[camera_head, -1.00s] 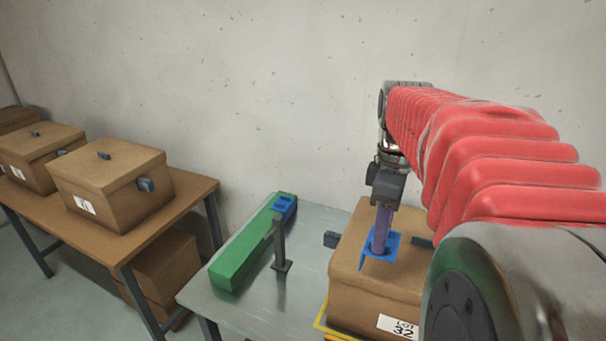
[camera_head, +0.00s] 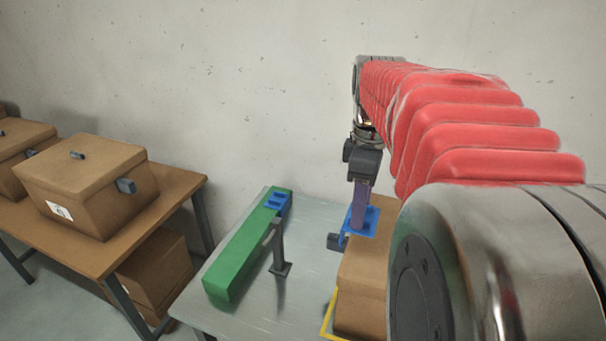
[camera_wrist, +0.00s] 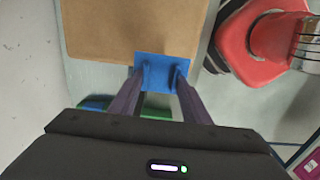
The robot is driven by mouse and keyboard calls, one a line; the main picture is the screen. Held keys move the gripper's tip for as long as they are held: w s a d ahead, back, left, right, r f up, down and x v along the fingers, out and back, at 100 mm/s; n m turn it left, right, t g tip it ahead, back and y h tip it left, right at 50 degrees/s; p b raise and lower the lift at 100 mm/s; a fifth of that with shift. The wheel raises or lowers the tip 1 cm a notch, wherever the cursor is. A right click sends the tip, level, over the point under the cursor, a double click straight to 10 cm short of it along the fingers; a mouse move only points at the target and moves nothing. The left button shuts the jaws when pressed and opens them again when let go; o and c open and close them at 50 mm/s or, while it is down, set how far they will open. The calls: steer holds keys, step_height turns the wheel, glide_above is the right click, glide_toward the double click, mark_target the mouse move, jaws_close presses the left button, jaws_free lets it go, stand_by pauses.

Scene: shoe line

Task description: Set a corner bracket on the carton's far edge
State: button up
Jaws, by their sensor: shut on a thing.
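My gripper (camera_head: 358,228) is shut on a blue corner bracket (camera_head: 370,222) and points down at the far left part of the brown carton (camera_head: 362,272). In the wrist view, the bracket (camera_wrist: 162,74) sits between the fingertips of my gripper (camera_wrist: 160,77) and overlaps one straight edge of the carton top (camera_wrist: 125,25). I cannot tell whether the bracket touches the carton. Another blue piece (camera_head: 278,203) lies at the far end of a green block (camera_head: 240,258). My arm hides the right part of the carton.
A dark handle (camera_head: 335,242) sticks out from the carton's left side. A dark post (camera_head: 279,250) stands between the green block and the carton on the grey table (camera_head: 300,292). Closed cartons (camera_head: 95,180) rest on a brown table at left. A concrete wall is behind.

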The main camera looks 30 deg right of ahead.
steer(key=shift+f, duration=0.1)
steer(key=shift+f, duration=4.4)
steer(key=shift+f, duration=0.35)
steer(key=o, duration=1.1)
steer(key=shift+o, duration=0.6)
steer(key=o, duration=0.3)
steer(key=shift+o, duration=0.2)
steer(key=shift+s+r, duration=0.1)
steer(key=shift+r, duration=3.4)
